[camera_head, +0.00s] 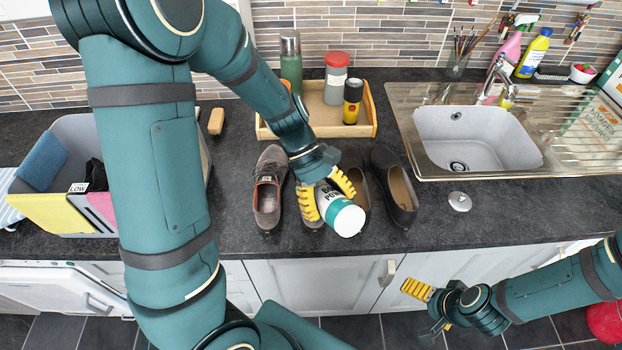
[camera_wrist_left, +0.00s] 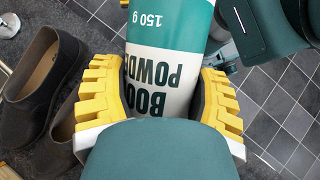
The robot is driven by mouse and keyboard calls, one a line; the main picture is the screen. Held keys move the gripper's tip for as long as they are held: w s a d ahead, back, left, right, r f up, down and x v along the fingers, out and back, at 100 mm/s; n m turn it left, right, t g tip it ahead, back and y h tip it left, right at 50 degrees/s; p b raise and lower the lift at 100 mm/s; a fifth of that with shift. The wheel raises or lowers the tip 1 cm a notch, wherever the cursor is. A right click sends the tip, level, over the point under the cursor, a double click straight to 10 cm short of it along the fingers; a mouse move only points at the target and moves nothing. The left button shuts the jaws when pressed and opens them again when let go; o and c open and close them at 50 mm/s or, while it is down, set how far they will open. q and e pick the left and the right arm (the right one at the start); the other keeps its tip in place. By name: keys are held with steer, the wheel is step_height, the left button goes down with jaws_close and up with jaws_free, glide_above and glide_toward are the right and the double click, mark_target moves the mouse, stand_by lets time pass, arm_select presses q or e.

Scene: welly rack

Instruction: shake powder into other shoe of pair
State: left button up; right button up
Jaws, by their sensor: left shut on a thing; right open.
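My left gripper (camera_head: 326,194) is shut on a white and teal boot powder bottle (camera_head: 343,214), held tilted above the shoes with its white end towards the counter's front. The bottle's "BOOT POWDER" label shows in the left wrist view (camera_wrist_left: 162,75). A grey shoe with orange lining (camera_head: 268,192) stands on the counter left of the gripper. Its likely mate (camera_head: 311,222) is mostly hidden under the gripper. A dark slip-on shoe (camera_head: 396,188) stands to the right; another dark shoe (camera_head: 361,186) is partly hidden behind the bottle. My right gripper (camera_head: 431,305) is open and empty before the cabinets.
A wooden tray (camera_head: 367,130) behind the shoes holds a green flask, a red-lidded jar and a dark yellow-banded container. A sink (camera_head: 478,137) is at right, with a metal plug (camera_head: 460,201) before it. A grey bin (camera_head: 75,128) stands at left. A brush (camera_head: 216,121) lies near it.

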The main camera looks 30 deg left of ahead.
arm_select(q)
steer(key=shift+f+b, duration=0.3)
steer(key=shift+f, duration=0.15)
steer(key=shift+r+p, duration=0.55)
steer(key=shift+p, duration=0.05)
steer(key=shift+f, duration=0.1)
steer(key=shift+f, duration=0.1)
